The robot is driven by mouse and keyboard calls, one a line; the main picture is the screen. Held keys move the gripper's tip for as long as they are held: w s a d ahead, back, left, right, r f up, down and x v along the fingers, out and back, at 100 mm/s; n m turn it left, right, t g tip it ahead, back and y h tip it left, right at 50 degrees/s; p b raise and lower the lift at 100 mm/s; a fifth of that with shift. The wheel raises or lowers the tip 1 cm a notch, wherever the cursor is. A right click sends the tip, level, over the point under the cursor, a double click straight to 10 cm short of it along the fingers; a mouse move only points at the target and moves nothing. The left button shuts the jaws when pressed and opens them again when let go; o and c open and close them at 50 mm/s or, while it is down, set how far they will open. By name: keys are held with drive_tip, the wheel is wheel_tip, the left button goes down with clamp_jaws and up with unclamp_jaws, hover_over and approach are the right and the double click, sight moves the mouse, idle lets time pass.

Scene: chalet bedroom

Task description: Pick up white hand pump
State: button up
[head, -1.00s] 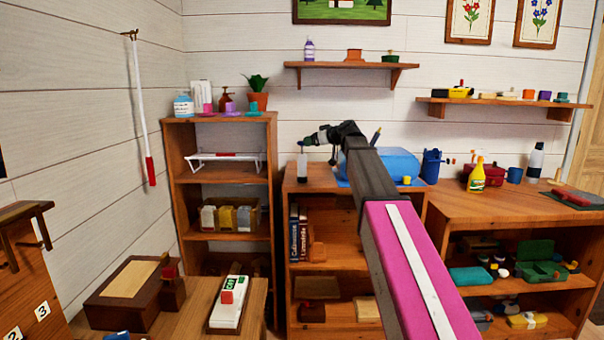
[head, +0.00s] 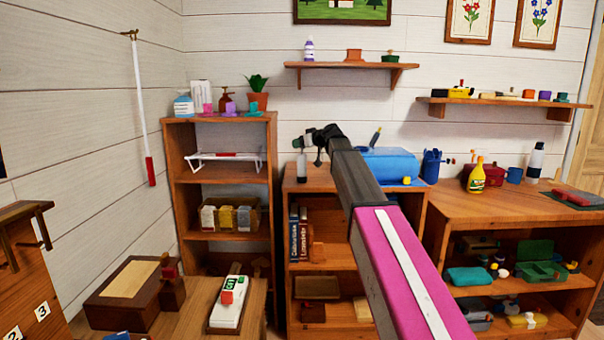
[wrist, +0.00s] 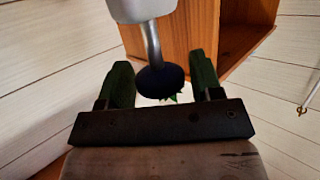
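The white hand pump (head: 302,167) stands upright at the left end of the middle cabinet's top in the head view. It looks like a small pale bottle with a dark top. In the wrist view, which appears upside down, its white body (wrist: 140,8), a silver shaft and a round dark knob (wrist: 157,82) show. My gripper (wrist: 160,88) has its two dark green fingers apart, with the knob between them and a visible gap on each side. In the head view my gripper (head: 306,145) is at the pump's top, small and partly merged with it.
A blue case (head: 390,163) lies right of my arm on the same cabinet (head: 330,180). A taller shelf unit (head: 222,127) with a plant, bottles and colored items stands to the left. A wall shelf (head: 350,66) hangs above.

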clamp_jaws()
drive_tip(key=shift+r, duration=0.1)
